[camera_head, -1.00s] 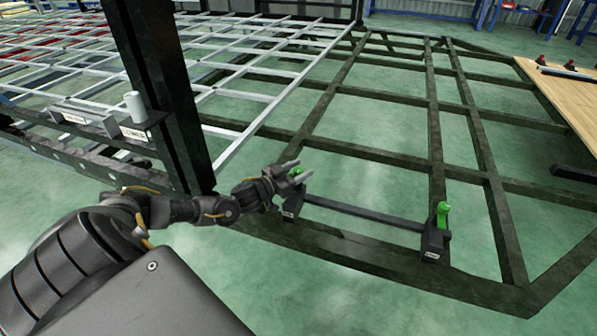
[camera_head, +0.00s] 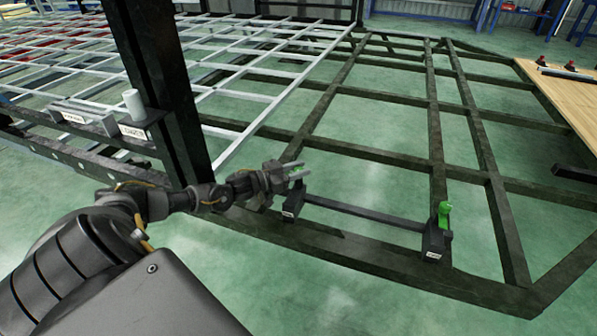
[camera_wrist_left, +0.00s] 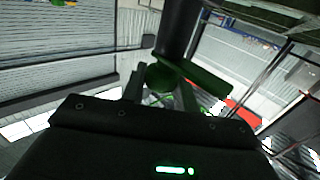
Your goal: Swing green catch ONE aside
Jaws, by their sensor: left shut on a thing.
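My left gripper (camera_head: 304,169) is at the left end of a dark crossbar on the chassis frame. It is shut on the left green catch (camera_wrist_left: 205,84), which the wrist view shows between and beyond the fingers. In the head view this catch is mostly hidden by the gripper, above its black block (camera_head: 292,206). A second green catch (camera_head: 443,213) stands upright on the right black block (camera_head: 435,243), apart from my gripper. The block labels are too small to read, so I cannot tell the numbers. My right gripper is not in view.
The dark crossbar (camera_head: 365,213) joins the two blocks on the dark chassis frame (camera_head: 375,268). A thick black post (camera_head: 165,95) stands close behind my left forearm. A wooden table (camera_head: 563,90) is at the right. Open green floor shows between the beams.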

